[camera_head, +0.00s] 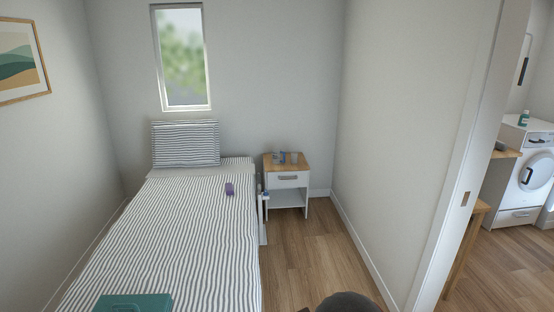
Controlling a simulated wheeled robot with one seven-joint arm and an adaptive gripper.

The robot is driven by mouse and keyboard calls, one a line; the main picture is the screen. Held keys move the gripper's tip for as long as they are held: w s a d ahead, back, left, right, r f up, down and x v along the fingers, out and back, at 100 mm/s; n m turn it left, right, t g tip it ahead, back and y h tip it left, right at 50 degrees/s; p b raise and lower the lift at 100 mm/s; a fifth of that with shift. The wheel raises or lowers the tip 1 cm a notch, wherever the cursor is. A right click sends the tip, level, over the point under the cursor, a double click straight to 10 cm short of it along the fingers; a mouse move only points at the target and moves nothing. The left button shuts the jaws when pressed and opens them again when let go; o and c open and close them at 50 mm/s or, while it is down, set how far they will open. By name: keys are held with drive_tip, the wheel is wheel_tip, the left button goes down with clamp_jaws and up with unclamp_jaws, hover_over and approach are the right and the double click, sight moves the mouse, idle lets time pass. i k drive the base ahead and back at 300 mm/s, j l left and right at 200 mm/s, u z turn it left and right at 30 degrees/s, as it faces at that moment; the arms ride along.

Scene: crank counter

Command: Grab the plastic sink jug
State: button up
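I see no plastic sink jug in the head view. No sink shows either. Small items on the nightstand (285,201) include what look like clear or bluish cups (280,157), too small to tell exactly. My gripper is not in view. A dark rounded part of my own body shows at the bottom edge, right of centre.
A striped bed (180,235) fills the left, with a purple item (229,189) and a teal box (133,302) on it. Wooden floor (310,255) is clear right of it. Beyond a doorway (465,170) at right are a white washing machine (520,190) and a green bottle (523,118).

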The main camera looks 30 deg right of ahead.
sight(276, 152)
drive_tip(key=i+l+z, duration=0.65)
drive_tip(key=i, duration=0.55)
drive_tip(key=i+z, duration=0.4)
drive_tip(key=i, duration=2.65)
drive_tip(key=i+u, duration=0.3)
drive_tip(key=i, duration=0.25)
drive_tip(key=i+l+u, duration=0.3)
drive_tip(key=i, duration=0.25)
drive_tip(key=i+l+u, duration=0.3)
drive_tip(key=i, duration=0.2)
